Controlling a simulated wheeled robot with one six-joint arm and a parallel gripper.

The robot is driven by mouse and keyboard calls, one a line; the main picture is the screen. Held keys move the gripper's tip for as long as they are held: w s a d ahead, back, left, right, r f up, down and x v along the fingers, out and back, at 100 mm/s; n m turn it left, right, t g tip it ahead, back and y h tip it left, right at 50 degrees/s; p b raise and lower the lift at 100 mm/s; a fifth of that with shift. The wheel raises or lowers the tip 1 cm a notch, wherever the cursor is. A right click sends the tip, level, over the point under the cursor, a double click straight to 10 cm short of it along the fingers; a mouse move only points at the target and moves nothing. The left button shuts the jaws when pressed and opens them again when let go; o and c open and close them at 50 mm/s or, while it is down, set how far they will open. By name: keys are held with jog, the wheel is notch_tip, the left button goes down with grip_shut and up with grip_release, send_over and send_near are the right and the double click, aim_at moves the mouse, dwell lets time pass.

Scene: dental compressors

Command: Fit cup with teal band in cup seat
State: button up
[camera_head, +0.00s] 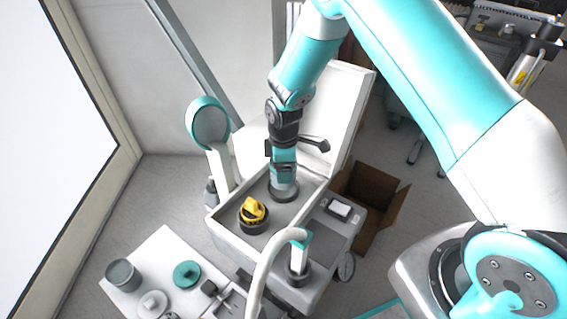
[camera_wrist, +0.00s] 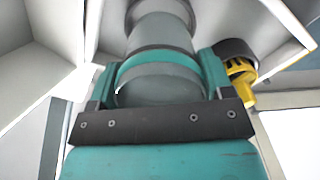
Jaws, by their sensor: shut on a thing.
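The grey cup with the teal band (camera_wrist: 160,88) is between the two teal fingers of my gripper (camera_wrist: 158,75) in the wrist view. My gripper is shut on it. In the head view my gripper (camera_head: 283,168) points down into the grey recessed top of the white cabinet (camera_head: 232,237), with the cup's grey body (camera_head: 284,184) below the fingers. A dark round ring, apparently the cup seat (camera_head: 284,196), is directly under the cup. A wider grey ring (camera_wrist: 160,12) shows at the cup's far end in the wrist view. I cannot tell whether the cup is fully down in it.
A yellow part in a dark round holder (camera_head: 253,227) stands left of the cup; it also shows in the wrist view (camera_wrist: 240,75). A pale curved hose (camera_head: 268,262) rises in front. A white table (camera_head: 165,240) at lower left holds a grey cup and a teal disc.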

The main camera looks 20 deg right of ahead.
jog(key=shift+f, duration=0.15)
jog(key=shift+f+b, duration=1.05)
jog(key=shift+f, duration=0.9)
jog(key=o, duration=1)
jog(key=shift+c, duration=0.2)
notch_tip(320, 180, up, 18)
jog(key=p, duration=0.5)
jog(key=shift+f, duration=0.25)
